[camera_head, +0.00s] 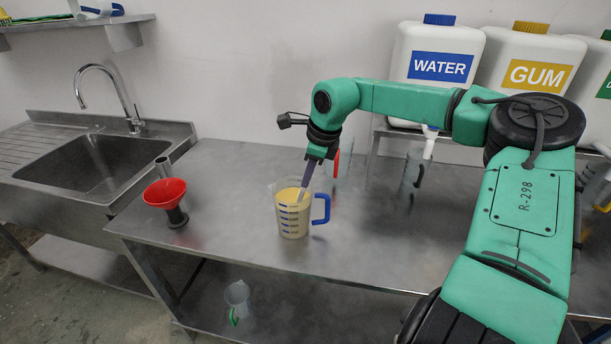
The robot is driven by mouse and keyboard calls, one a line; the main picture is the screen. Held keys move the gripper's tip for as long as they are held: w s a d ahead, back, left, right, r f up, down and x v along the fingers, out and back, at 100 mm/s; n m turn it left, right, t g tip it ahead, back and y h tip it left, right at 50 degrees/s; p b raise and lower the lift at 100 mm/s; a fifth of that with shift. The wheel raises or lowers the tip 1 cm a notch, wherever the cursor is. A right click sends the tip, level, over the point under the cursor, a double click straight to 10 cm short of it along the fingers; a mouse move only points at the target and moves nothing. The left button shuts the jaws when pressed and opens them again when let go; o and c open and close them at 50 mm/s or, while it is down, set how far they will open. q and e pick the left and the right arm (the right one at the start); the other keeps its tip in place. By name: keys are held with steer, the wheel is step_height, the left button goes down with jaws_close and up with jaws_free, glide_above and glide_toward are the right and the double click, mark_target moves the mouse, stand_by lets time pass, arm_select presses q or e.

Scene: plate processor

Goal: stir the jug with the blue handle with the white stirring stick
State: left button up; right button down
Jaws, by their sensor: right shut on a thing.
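The jug with the blue handle (291,213) stands upright on the steel table, with pale yellow liquid inside and its handle to the right. My right gripper (311,163) is above the jug, pointing down. It is shut on the white stirring stick (304,183), which slants down into the jug. The stick's lower end is hidden in the liquid. My left gripper is out of view.
A red funnel (165,193) stands left of the jug, near the sink (95,165). Behind are a jug with a red handle (345,160), partly hidden by my arm, a WATER container (436,50) and a GUM container (525,60). Another jug (238,297) sits on the lower shelf.

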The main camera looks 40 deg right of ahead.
steer(key=shift+r, duration=0.1)
steer(key=p+v, duration=0.2)
steer(key=v, duration=0.1)
steer(key=shift+r, duration=0.1)
steer(key=p+v, duration=0.2)
steer(key=v, duration=0.2)
steer(key=shift+s, duration=0.1)
steer(key=p+v, duration=0.3)
steer(key=v, duration=0.5)
stand_by(0.7)
step_height(320, 180, up, 5)
steer(key=p, duration=0.4)
steer(key=shift+r+p, duration=0.1)
steer(key=shift+p, duration=0.25)
